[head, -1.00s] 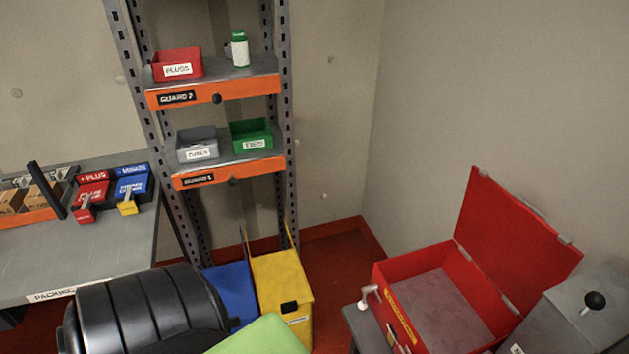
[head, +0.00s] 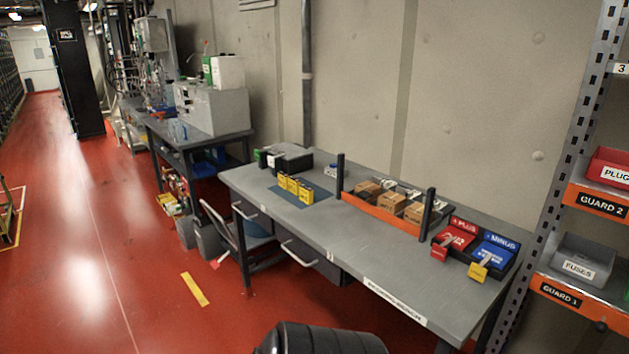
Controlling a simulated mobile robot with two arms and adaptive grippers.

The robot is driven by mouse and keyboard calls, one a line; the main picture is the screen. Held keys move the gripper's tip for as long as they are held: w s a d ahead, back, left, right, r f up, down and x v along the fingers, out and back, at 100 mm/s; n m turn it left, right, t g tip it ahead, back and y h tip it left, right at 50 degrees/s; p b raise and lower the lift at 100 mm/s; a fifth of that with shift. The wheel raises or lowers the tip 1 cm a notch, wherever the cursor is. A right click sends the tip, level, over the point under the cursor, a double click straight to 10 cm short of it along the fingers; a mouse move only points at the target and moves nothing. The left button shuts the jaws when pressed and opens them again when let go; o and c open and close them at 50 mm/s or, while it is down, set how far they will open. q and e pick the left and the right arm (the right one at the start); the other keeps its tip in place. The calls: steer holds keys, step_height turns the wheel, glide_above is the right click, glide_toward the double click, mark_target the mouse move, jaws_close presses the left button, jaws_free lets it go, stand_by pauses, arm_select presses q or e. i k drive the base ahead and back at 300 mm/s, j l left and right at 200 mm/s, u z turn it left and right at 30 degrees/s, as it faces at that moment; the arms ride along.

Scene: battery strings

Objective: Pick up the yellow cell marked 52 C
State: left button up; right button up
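Several yellow cells (head: 294,188) stand upright in a short row on the workbench, on a blue mat (head: 318,191). Their markings are too small to read, so I cannot tell which one is 52 C. Neither of my grippers shows in the head view.
The grey bench (head: 345,235) also holds a black case (head: 290,160), an orange-fronted rack (head: 378,213) of brown boxes, and red PLUS (head: 457,236) and blue MINUS (head: 493,252) holders. A shelf rack (head: 545,215) stands right. Red floor (head: 80,230) is open on the left.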

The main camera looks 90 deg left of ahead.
mark_target(282, 176)
steer(key=u, duration=3)
steer(key=i+j+z, duration=0.1)
steer(key=z, duration=0.7)
steer(key=i+j+z, duration=0.3)
steer(key=j, duration=0.35)
steer(key=i+j+z, duration=0.15)
steer(key=j, duration=0.2)
steer(key=i+j+z, duration=0.15)
steer(key=j, duration=0.25)
steer(key=i+j+z, duration=0.15)
steer(key=j, duration=0.25)
steer(key=j+z, duration=0.15)
steer(key=j, duration=0.2)
steer(key=i, duration=0.05)
